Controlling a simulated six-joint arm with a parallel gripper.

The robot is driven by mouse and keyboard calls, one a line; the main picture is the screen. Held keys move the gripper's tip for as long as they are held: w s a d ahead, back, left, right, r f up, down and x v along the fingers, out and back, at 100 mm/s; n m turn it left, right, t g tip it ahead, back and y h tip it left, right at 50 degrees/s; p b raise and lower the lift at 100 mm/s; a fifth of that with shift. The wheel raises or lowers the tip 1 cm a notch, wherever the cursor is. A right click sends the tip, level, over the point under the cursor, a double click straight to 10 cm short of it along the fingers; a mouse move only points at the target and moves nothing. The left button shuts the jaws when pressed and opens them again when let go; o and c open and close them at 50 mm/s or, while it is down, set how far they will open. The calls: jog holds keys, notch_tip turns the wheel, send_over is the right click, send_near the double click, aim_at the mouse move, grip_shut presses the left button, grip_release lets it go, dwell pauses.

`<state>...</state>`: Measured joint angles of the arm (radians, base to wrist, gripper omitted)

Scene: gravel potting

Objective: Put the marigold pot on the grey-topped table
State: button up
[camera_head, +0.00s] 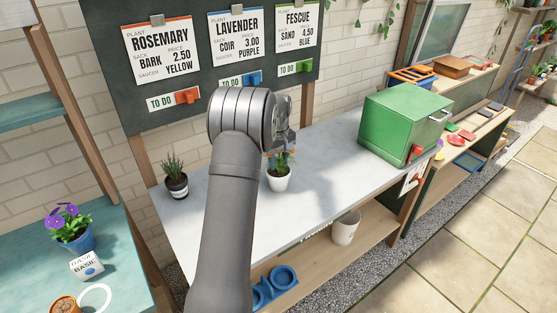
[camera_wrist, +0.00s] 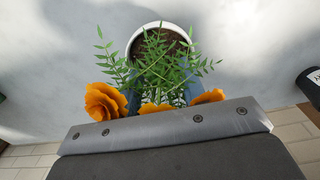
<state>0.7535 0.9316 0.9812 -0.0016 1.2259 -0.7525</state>
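The marigold pot (camera_head: 279,179) is a white pot with green leaves and orange blooms. It stands upright on the grey-topped table (camera_head: 310,170), near its middle. My gripper (camera_head: 284,152) is right above it, at the height of the plant, partly hidden by my arm. In the wrist view the pot (camera_wrist: 131,42) shows its white rim and dark soil, with orange blooms (camera_wrist: 105,101) close to the gripper body. Bluish finger parts (camera_wrist: 160,98) show on both sides of the leaves, which hide the tips. I cannot tell whether they touch the pot.
A dark-potted spiky plant (camera_head: 176,186) stands left on the table and a green box (camera_head: 403,122) right. A purple-flowered blue pot (camera_head: 79,240) is on the teal bench (camera_head: 118,225). Order cards hang on the dark board (camera_head: 200,90). A white bucket (camera_head: 345,228) sits on the lower shelf.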

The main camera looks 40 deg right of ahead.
notch_tip(320, 180, up, 12)
jog(key=shift+r, duration=0.2)
dwell(0.4)
notch_tip(320, 180, down, 12)
jog(key=shift+r, duration=1.85)
jog(key=shift+f, duration=0.1)
